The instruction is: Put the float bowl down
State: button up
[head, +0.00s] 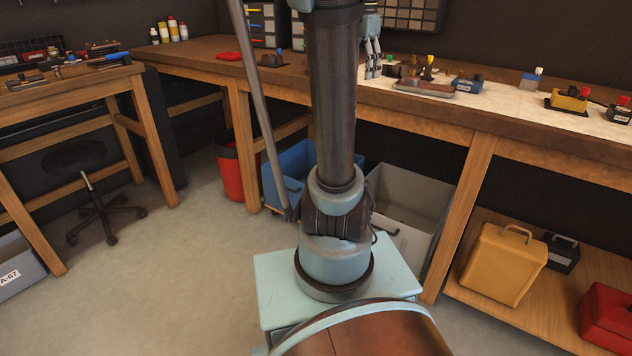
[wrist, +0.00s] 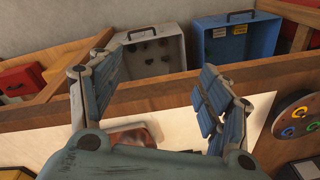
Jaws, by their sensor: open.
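My gripper (head: 373,70) is over the light mat (head: 486,106) on the right-hand workbench, partly behind my own arm. In the wrist view my gripper (wrist: 160,98) has its two fingers spread wide, with nothing held between them. A reddish-brown piece with a shiny grey edge (wrist: 131,137) lies on the pale mat (wrist: 178,98), partly covered by my gripper's palm. A brown, grey-rimmed piece (head: 425,88) lies on the mat right of the gripper in the head view. I cannot make out for sure which thing is the float bowl.
Small boxes with coloured knobs, including a blue one (head: 467,85) and a yellow one (head: 569,100), stand along the bench to the right. A disc with coloured rings (wrist: 296,118) is beside the right finger. A grey bin (head: 408,205) stands under the bench.

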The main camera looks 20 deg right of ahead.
jog(key=s+a+f+n, duration=0.7)
jog(key=s+a+f, duration=0.2)
jog(key=f, duration=0.4)
jog(key=s+a+f+n+t, duration=0.1)
jog(key=s+a+f+n, duration=0.6)
jog(key=s+a+f, duration=0.3)
notch_tip(320, 180, down, 3)
jog(key=shift+f+n+t, duration=0.1)
jog(key=shift+n+t, duration=0.2)
jog(key=shift+n, duration=0.1)
